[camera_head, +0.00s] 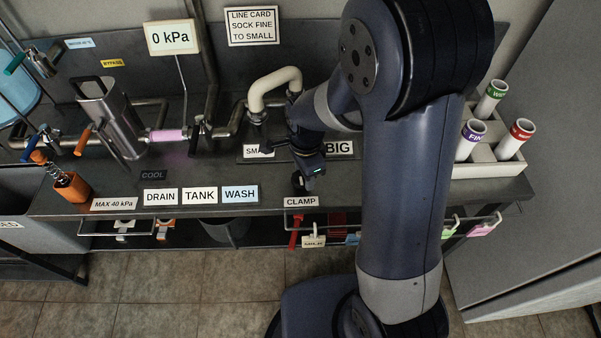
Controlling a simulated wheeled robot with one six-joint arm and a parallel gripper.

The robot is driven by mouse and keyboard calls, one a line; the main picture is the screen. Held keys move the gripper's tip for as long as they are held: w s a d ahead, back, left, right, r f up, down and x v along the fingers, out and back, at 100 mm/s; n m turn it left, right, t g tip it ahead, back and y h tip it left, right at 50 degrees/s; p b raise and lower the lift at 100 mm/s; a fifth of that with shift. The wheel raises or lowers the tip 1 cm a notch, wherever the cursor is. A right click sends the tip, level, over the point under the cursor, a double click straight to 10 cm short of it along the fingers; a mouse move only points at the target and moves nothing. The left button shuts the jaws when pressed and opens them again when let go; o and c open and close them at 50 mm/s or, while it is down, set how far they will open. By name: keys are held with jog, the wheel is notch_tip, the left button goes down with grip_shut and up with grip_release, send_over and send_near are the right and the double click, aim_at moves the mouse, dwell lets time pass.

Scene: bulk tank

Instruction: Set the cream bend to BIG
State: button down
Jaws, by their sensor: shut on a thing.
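The cream bend (272,76) is an upside-down U of pipe at the back of the bench. Its left leg comes down behind the SMALL label (254,151), and its right leg ends near my arm, where its seat is hidden. The BIG label (339,147) is to the right, partly behind my arm. My gripper (308,178) points down in front of these labels, just above the CLAMP label (300,202). It is shut on a small dark part there, seemingly the clamp handle (298,183); the contact is largely hidden.
A steel vessel (112,115) and pipework stand left, with a gauge reading 0 kPa (172,37). DRAIN, TANK and WASH labels (200,195) line the front edge. Tags hang on a rail below.

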jog(key=shift+s+d+f, duration=0.2)
jog(key=shift+s+d, duration=0.05)
jog(key=shift+d, duration=0.2)
dwell(0.5)
jog(key=c, duration=0.8)
grip_release()
jog(key=shift+r, duration=0.1)
jog(key=shift+a+r, duration=0.1)
jog(key=shift+r, duration=0.1)
notch_tip(320, 180, up, 10)
jog(key=shift+r+p, duration=0.2)
jog(key=shift+p, duration=0.1)
jog(key=shift+c, duration=0.3)
